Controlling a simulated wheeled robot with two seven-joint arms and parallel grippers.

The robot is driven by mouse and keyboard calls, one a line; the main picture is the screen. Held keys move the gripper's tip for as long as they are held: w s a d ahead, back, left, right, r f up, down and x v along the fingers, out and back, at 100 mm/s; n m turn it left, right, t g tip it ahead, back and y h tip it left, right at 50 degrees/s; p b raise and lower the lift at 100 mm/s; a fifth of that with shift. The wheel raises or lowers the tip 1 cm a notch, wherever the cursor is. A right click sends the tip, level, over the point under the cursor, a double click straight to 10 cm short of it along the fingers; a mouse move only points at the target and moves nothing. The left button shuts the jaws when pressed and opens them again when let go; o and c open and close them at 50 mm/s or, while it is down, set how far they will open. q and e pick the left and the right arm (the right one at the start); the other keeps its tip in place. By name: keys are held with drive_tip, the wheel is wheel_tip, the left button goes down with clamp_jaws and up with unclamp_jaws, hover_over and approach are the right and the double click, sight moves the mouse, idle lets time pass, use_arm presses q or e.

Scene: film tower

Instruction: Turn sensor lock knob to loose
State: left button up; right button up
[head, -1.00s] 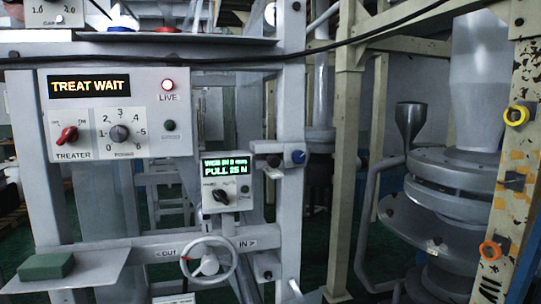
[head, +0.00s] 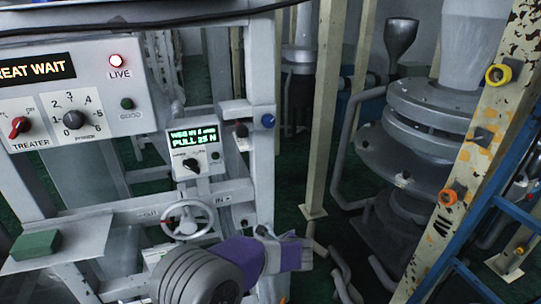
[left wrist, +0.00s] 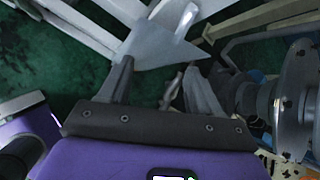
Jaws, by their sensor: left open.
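No readable label marks a sensor lock knob, and I cannot tell which knob it is. In the head view a blue knob (head: 268,121) and a dark knob (head: 241,130) sit on a bracket at the frame's right upright. A grey handwheel (head: 186,220) is below them, beside the IN and OUT marks. My left gripper (head: 306,243) is at the lower middle, below and right of the handwheel and apart from the blue knob. In the left wrist view my left gripper (left wrist: 158,82) has its fingers spread and holds nothing. My right gripper is not in view.
A small panel (head: 194,152) reads PULL 25 N. A larger panel (head: 70,100) reads TREAT WAIT. A green block (head: 36,244) lies on the shelf at left.

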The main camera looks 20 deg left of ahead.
use_arm(q)
drive_tip(key=w+r+m+t+y+p, duration=0.1)
drive_tip(key=w+r+t+y, duration=0.1)
drive_tip(key=r, duration=0.9)
drive_tip(key=w+r+m+t+y+p, duration=0.1)
drive_tip(key=w+r+m+t+p, duration=0.1)
drive_tip(key=r, duration=0.8)
drive_tip(key=t+y+p, duration=0.2)
drive_tip(key=t+y, duration=0.1)
approach(270, 122)
drive_tip(key=x, duration=0.3)
drive_tip(key=p+x, duration=0.1)
drive_tip(key=x, duration=0.5)
drive_tip(key=shift+w+a, duration=0.1)
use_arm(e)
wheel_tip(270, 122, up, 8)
